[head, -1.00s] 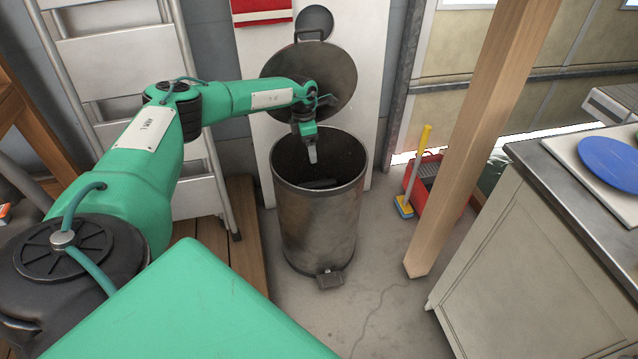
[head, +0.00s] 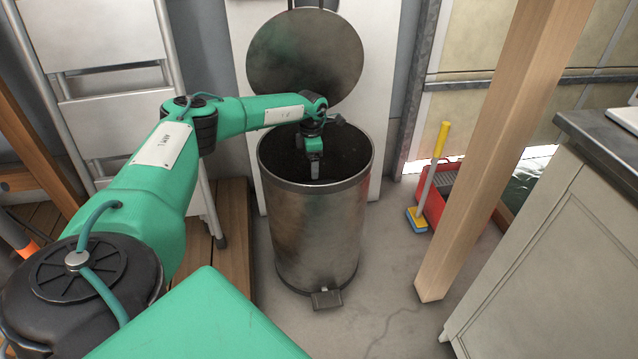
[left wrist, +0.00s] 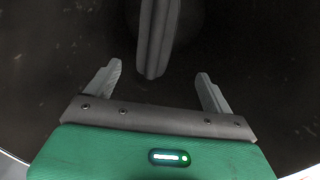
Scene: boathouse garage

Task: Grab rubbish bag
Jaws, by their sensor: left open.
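A round metal pedal bin (head: 312,235) stands on the floor with its lid (head: 305,55) tipped up behind it. My left gripper (head: 315,172) points down into the mouth of the bin. In the left wrist view, the left gripper (left wrist: 160,72) is open, with nothing between its fingers. A dark grey, narrow upright part, apparently of the rubbish bag (left wrist: 157,38), shows in the dark inside of the bin, just beyond the fingertips. The rest of the bag is hidden in shadow, and I cannot make it out in the head view. My right gripper is not in view.
A wooden post (head: 505,150) stands right of the bin, with a yellow-handled brush (head: 428,185) and a red container (head: 440,195) behind it. A stepladder (head: 115,100) leans at the left. A cabinet (head: 560,250) stands at the right. Floor in front of the bin is clear.

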